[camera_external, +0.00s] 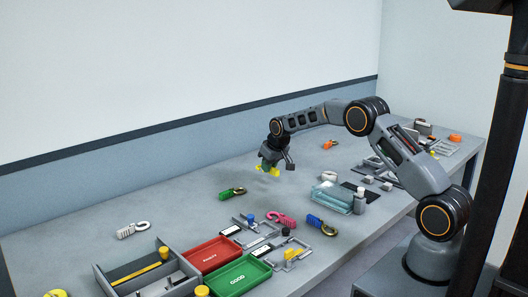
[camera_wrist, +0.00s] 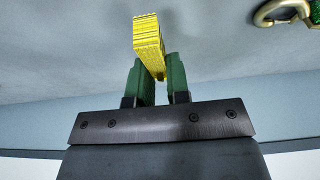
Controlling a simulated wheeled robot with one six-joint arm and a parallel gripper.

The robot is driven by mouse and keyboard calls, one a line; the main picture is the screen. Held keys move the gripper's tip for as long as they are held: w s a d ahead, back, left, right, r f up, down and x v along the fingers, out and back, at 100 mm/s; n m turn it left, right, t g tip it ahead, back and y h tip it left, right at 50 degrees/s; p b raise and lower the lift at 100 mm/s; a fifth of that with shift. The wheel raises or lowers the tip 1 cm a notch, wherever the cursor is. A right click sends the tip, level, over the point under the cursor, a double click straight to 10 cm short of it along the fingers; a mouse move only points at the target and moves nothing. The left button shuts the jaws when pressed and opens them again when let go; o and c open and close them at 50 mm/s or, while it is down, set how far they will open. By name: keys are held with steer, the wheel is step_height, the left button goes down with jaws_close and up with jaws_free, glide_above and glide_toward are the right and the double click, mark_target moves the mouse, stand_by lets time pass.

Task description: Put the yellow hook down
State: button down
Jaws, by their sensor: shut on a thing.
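The yellow hook (camera_wrist: 149,35) is between the two green fingers of my gripper (camera_wrist: 161,82) in the wrist view. Its ribbed yellow body sticks out past the fingertips. In the external view my gripper (camera_external: 269,168) is above the back part of the grey table, and a bit of the yellow hook (camera_external: 274,172) shows at its fingers. The gripper is shut on the hook. The hook looks held a little above the table top, with a faint shadow below. The hook's metal part is hidden.
A green hook (camera_external: 232,193) lies left of my gripper; its metal end shows in the wrist view (camera_wrist: 268,14). A white hook (camera_external: 132,229), a pink hook (camera_external: 281,219) and a blue hook (camera_external: 322,225) lie farther off. Red (camera_external: 211,241) and green (camera_external: 262,277) trays stand in front. Bare table surrounds my gripper.

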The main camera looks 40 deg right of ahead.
mark_target(268, 182)
steer(key=shift+w+f, duration=0.15)
steer(key=shift+f, duration=1.65)
steer(key=shift+f, duration=0.1)
steer(key=shift+f, duration=0.15)
steer(key=c, duration=1.1)
jaws_free()
